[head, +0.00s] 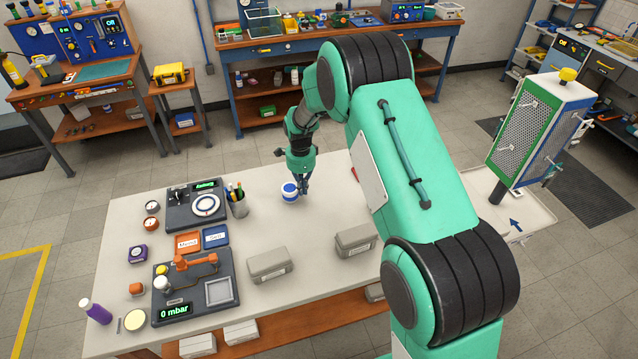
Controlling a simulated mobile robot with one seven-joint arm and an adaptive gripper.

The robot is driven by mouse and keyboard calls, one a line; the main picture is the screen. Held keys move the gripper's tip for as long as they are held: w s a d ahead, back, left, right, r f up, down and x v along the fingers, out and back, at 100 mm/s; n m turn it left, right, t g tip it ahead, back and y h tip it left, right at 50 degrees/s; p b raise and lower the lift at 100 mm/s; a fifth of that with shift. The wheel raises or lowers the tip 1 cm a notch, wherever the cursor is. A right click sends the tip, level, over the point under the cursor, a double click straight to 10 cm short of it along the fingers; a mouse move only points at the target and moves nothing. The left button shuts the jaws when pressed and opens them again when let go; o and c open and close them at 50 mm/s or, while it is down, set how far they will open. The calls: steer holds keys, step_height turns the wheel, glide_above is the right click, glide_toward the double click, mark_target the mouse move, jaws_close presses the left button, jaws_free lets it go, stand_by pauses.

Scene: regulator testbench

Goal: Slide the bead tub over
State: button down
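A small white tub with a blue band and lid (289,192), which looks like the bead tub, stands upright near the far edge of the pale worktable (190,340). My gripper (304,189) points down just to the right of the tub, with its dark fingers low near the table top. I cannot tell whether the fingers touch the tub. The fingers are small and overlap in this view, so their opening does not show clearly. My green arm hides part of the table's right side.
A pen cup (238,205) and a dial device (196,204) stand left of the tub. Two grey boxes (269,265) (355,240) sit nearer me. Small red and blue trays (188,243) lie left. The table between tub and boxes is clear.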

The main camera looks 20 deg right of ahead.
mark_target(292, 188)
steer(key=a, duration=0.8)
steer(key=shift+p, duration=0.4)
steer(key=shift+d, duration=0.2)
steer(key=shift+d, duration=0.5)
steer(key=d, duration=0.3)
steer(key=shift+r, duration=0.25)
step_height(292, 188, up, 10)
steer(key=shift+a+f+p, duration=0.15)
steer(key=shift+f+p, duration=0.1)
steer(key=shift+p, duration=0.45)
steer(key=w+a+n+p, duration=0.4)
steer(key=w+n+p, duration=0.2)
steer(key=w+n, duration=0.5)
steer(key=shift+a+f+n, duration=0.2)
steer(key=shift+a+n, duration=0.05)
steer(key=shift+n, duration=0.95)
